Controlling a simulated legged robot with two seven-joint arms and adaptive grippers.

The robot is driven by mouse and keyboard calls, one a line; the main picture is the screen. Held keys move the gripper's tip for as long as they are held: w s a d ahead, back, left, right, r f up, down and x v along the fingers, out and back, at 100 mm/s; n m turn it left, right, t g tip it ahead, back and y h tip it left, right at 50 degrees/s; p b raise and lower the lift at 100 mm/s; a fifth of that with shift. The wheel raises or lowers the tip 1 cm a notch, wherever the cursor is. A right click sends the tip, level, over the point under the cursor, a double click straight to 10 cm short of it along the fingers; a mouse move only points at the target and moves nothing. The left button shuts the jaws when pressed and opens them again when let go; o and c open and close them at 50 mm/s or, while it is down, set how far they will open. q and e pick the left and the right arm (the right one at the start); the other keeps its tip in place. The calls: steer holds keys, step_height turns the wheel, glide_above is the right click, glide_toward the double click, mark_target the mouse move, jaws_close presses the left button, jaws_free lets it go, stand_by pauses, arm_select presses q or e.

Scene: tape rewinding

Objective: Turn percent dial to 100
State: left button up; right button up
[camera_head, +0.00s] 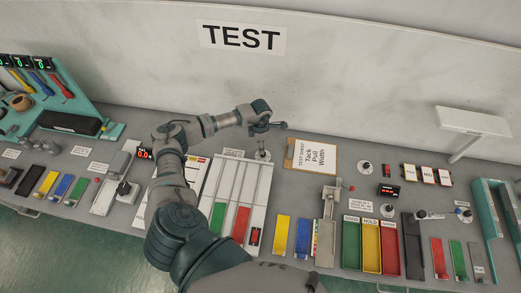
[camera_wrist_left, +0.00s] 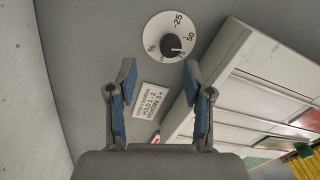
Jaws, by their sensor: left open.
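The percent dial (camera_wrist_left: 171,45) is a round white plate with a black knob in its middle, seen at the top of the left wrist view. Its scale shows a % sign, 25, 50 and 75; other marks are hard to read. The knob's pointer seems to face right, near the 75. In the head view a small white dial (camera_head: 262,155) lies just below my left gripper (camera_head: 270,123). In the wrist view the left gripper (camera_wrist_left: 158,76) is open and empty, its fingers apart and short of the knob. My right gripper is not in view.
A printed label (camera_wrist_left: 150,100) lies beside the dial. A grey-white tray rack (camera_head: 240,190) with coloured compartments stands close by. A clipboard (camera_head: 312,157) lies to the right in the head view. Another small dial (camera_head: 366,168) stands further right.

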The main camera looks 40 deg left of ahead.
arm_select(q)
steer(key=f, duration=0.1)
steer(key=d+f, duration=0.1)
steer(key=f, duration=0.1)
steer(key=shift+d+f, duration=0.3)
steer(key=shift+d, duration=0.1)
steer(key=shift+d+f, duration=0.15)
steer(key=shift+d, duration=0.15)
steer(key=shift+d+f, duration=0.15)
steer(key=shift+d, duration=0.05)
steer(key=shift+a+f, duration=0.1)
steer(key=shift+a, duration=0.35)
steer(key=shift+a+f, duration=0.1)
steer(key=shift+a, duration=0.2)
steer(key=c, duration=0.4)
steer(key=shift+a+f, duration=0.1)
steer(key=shift+a, duration=0.1)
steer(key=c, duration=0.4)
steer(key=shift+s+a, duration=0.15)
jaws_close()
steer(key=shift+d, duration=0.35)
steer(key=shift+w+d+r, duration=0.25)
steer(key=shift+a, duration=0.2)
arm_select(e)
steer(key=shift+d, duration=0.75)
